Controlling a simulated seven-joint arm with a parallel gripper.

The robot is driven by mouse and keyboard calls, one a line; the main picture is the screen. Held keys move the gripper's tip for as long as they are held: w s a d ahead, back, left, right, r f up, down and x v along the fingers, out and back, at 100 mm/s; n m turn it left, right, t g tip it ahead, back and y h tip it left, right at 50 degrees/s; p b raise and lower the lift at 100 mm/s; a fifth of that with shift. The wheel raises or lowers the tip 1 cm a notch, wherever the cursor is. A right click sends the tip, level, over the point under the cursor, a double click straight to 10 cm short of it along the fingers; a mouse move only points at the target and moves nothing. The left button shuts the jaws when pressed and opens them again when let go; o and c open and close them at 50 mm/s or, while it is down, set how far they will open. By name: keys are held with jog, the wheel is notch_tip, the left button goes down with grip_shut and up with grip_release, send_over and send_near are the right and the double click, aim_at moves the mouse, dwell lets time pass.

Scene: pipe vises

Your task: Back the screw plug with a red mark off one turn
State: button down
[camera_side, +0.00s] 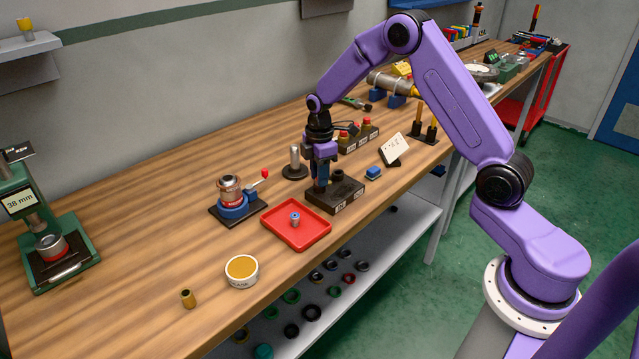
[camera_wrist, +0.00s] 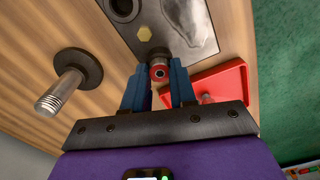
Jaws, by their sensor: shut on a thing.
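The screw plug with a red mark (camera_wrist: 159,71) shows in the wrist view as a red-ringed round end with a dark centre. It sits at the near end of a dark block (camera_wrist: 205,42), between my blue fingertips. My gripper (camera_wrist: 160,78) is shut on it. In the side view my gripper (camera_side: 321,184) points straight down at the left part of the dark block (camera_side: 350,197); the plug is hidden there by the fingers. The block also has a round dark opening (camera_wrist: 121,7) and a brass hex head (camera_wrist: 144,33).
A red tray (camera_side: 318,236) with a small metal part (camera_side: 295,218) lies in front of the block. A threaded post (camera_side: 294,160) on a round base stands behind, left of my gripper. A blue vise (camera_side: 236,208) stands further left. A blue piece (camera_side: 373,173) lies to the right.

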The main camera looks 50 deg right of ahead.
jog(key=n, duration=1.4)
jog(key=c, duration=1)
grip_release()
